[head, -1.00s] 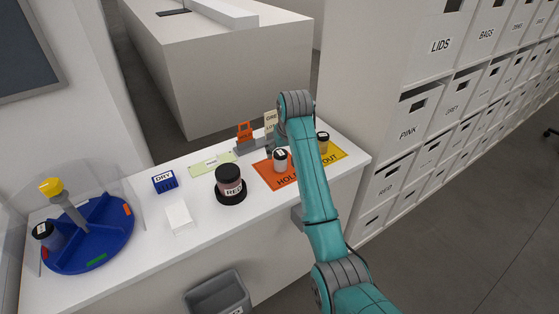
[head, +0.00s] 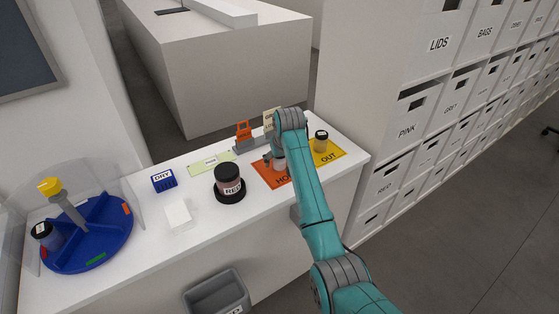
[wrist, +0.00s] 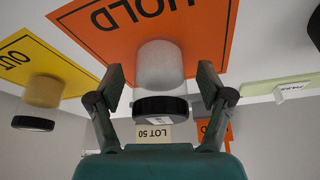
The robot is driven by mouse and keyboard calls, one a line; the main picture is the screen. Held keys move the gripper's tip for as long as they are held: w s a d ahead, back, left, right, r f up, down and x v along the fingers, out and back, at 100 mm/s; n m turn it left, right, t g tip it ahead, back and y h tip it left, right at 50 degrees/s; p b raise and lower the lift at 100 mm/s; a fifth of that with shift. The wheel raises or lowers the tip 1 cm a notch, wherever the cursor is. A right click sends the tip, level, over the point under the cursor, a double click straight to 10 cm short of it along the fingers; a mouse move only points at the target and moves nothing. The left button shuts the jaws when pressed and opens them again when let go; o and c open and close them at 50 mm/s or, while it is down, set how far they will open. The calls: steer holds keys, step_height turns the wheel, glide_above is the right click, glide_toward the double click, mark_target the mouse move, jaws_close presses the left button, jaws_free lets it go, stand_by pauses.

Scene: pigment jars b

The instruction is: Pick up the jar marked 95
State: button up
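A pale jar (head: 279,163) stands on the orange HOLD mat (head: 262,175), partly hidden by my arm in the head view. In the wrist view, where the scene looks upside down, this jar (wrist: 160,62) has a black lid and a small white label whose marking I cannot read. My gripper (wrist: 161,84) is open, with one finger on each side of this jar and gaps visible. A second, tan jar (head: 321,142) with a dark lid stands on the yellow OUT mat (head: 333,156). No number 95 is legible on any jar.
A blue round tray (head: 95,240) with another jar (head: 44,236) is at far left. An orange tag and a LOT 50 card (wrist: 153,133) stand behind the mats. A blue DRY block (head: 164,180) sits on the counter.

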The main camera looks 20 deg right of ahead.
steer(key=c, duration=1.1)
